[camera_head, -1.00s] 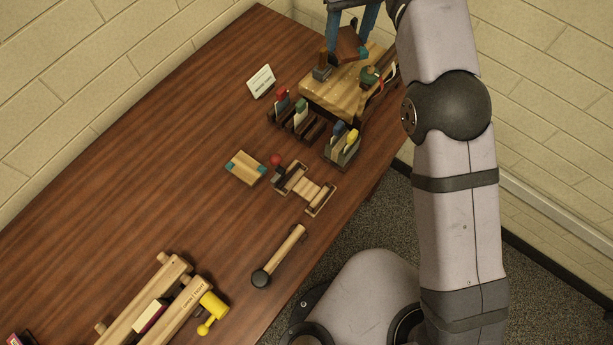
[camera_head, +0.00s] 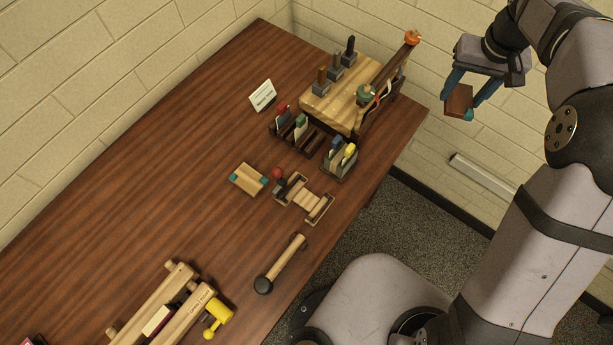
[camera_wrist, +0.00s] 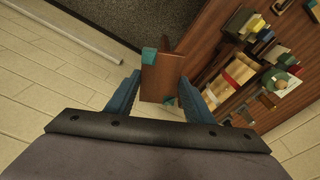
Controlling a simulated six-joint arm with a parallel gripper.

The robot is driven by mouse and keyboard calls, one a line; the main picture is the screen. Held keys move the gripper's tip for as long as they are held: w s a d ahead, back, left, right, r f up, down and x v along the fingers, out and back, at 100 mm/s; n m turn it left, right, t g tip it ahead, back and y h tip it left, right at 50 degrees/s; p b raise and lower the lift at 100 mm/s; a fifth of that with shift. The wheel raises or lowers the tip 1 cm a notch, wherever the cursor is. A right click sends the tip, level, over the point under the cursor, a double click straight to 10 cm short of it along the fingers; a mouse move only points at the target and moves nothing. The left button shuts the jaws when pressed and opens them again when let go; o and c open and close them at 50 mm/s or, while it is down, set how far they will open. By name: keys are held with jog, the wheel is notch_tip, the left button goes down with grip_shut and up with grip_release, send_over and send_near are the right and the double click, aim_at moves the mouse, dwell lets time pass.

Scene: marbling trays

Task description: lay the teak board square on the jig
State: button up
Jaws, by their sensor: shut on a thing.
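My gripper (camera_head: 475,98) is shut on a reddish-brown board with teal corners, taken to be the teak board (camera_head: 458,101). The board hangs tilted between the blue fingers, high and apart from the table, right of its far end. The wrist view shows the board (camera_wrist: 161,77) between the fingers, with teal at two corners. On the table lie a pale wooden slab (camera_head: 248,179) with teal corners and, beside it, a wooden frame (camera_head: 319,212) with pale crosspieces. I cannot tell for sure which is the jig; both are free of the held board.
A pale block (camera_head: 332,108) with upright tools and a dark rail (camera_head: 382,92) with an orange knob stand at the far end. Card racks (camera_head: 341,162) and a red ball (camera_head: 277,173) are near the frame. A mallet (camera_head: 281,262) lies nearer. The table's left middle is clear.

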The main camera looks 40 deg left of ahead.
jog(key=s+d+f+m+p, duration=0.2)
jog(key=s+d+f, duration=0.3)
jog(key=d, duration=0.4)
jog(key=s+d+f+m+p, duration=0.2)
jog(key=s+d+f+m, duration=0.1)
jog(key=s+d, duration=0.4)
jog(key=s+a+f+n+b, duration=0.1)
jog(key=a+f+n+b, duration=0.5)
jog(key=b, duration=0.9)
jog(key=s+a+f+n+b, duration=0.15)
jog(key=a+n+b, duration=0.25)
jog(key=a+b, duration=0.7)
jog(key=s+f+n+b, duration=0.2)
jog(key=s+n+b, duration=0.2)
jog(key=s+b, duration=0.4)
jog(key=s+f+n+g+b, duration=0.1)
jog(key=s+n+b, duration=0.3)
jog(key=s+b, duration=0.5)
jog(key=f+b, duration=0.1)
jog(key=b, duration=0.6)
jog(key=shift+d+y+b, duration=0.35)
jog(key=shift+y+b, duration=0.05)
jog(key=shift+a+r, duration=0.1)
